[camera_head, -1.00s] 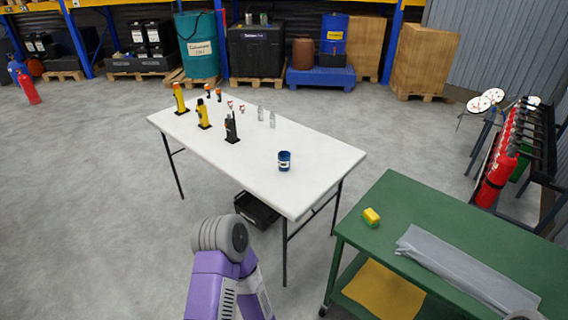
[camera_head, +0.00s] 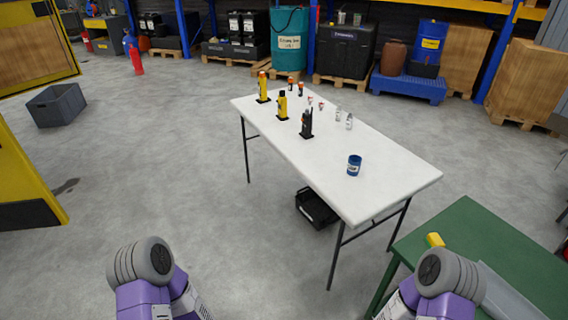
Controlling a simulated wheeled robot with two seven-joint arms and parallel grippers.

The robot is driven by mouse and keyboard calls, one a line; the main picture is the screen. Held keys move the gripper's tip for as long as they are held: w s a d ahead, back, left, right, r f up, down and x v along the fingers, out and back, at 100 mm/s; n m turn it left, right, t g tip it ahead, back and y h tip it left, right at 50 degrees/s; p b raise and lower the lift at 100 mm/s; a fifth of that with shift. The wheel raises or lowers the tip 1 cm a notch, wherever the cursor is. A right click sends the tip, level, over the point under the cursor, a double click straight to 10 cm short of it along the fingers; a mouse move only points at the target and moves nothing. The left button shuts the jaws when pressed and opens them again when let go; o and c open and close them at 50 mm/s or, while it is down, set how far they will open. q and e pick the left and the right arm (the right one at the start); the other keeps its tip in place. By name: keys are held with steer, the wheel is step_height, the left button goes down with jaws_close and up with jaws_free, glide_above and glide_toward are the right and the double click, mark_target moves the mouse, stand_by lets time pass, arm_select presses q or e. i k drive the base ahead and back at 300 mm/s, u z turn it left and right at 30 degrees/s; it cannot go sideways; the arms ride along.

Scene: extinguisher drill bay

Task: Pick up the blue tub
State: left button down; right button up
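The blue tub (camera_head: 354,165) is a small dark blue cylinder with a pale label. It stands upright on the white folding table (camera_head: 400,181), near its right end. Both of my arms show only as purple and grey links at the bottom of the view, on the near side of the table and apart from the tub. Neither gripper's fingers are in view.
Yellow torches (camera_head: 283,105), a black radio (camera_head: 307,123) and small clear bottles (camera_head: 349,121) stand farther back on the table. A green bench (camera_head: 480,235) with a yellow sponge (camera_head: 435,240) is at the right. A black crate (camera_head: 317,207) sits under the table.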

mark_target(354, 166)
steer(key=u, duration=0.85)
steer(key=i, duration=2.9)
steer(key=z, duration=2.25)
